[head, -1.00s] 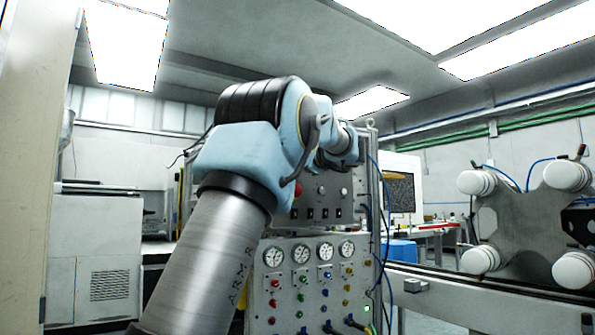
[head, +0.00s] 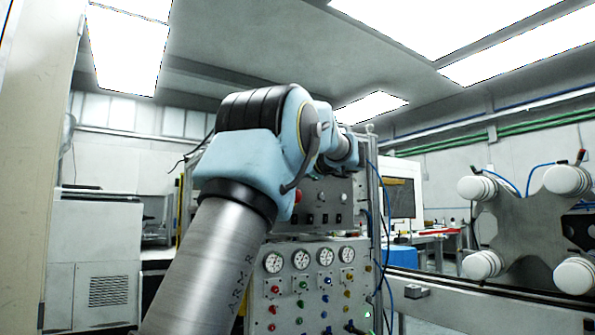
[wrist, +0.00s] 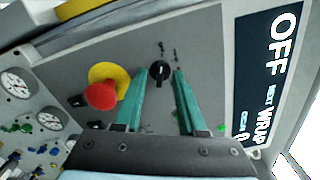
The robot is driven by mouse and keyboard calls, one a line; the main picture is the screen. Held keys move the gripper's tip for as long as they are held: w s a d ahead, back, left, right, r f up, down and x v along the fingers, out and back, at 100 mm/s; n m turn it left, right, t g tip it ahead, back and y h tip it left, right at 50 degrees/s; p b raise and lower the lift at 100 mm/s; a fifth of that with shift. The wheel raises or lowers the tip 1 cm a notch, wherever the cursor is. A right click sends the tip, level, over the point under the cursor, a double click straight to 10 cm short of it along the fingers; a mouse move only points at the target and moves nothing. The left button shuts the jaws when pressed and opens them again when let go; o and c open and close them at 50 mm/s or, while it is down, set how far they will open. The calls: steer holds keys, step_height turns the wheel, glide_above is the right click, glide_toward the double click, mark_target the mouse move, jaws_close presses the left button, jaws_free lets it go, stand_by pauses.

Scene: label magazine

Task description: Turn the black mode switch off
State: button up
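In the wrist view, the black mode switch (wrist: 159,71) is a round knob with a pale pointer line on the dark grey panel. Small marks that I cannot read stand above it. My gripper (wrist: 160,80) is open, with its two green fingers on either side of the knob, the left fingertip closer to it. A gap shows on both sides, and I cannot tell the depth to the panel. In the head view my arm hides the gripper.
A red mushroom button (wrist: 101,96) on a yellow base is close left of my left finger. A dark sign reading "OFF" (wrist: 283,42) is at the right. Gauges (wrist: 49,121) and coloured buttons fill the lower panel. A rail machine (head: 530,225) stands to the right.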

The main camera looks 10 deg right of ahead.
steer(key=b+v, duration=0.1)
steer(key=v, duration=1)
steer(key=shift+b, duration=0.3)
steer(key=shift+w, duration=0.1)
steer(key=s+a+f+n+g+h, duration=0.15)
steer(key=a+f+g, duration=0.4)
steer(key=f, duration=0.85)
steer(key=s+a+f+n+g+h, duration=0.1)
steer(key=a+f+n+g+h, duration=0.15)
steer(key=a+f, duration=0.9)
steer(key=s+a+f+n+g+h, duration=0.25)
steer(key=s+f+n, duration=0.35)
steer(key=s+f, duration=0.6)
steer(key=s+a+f+n+g+h, duration=0.1)
steer(key=s+a+f+n+g, duration=0.4)
steer(key=s+f, duration=0.75)
step_height(320, 180, up, 18)
steer(key=w+d+n+p, duration=0.1)
steer(key=d+p, duration=0.1)
steer(key=p, duration=1.8)
steer(key=shift+w+r+t, duration=0.2)
steer(key=shift+w+t, duration=0.15)
steer(key=shift+d, duration=0.15)
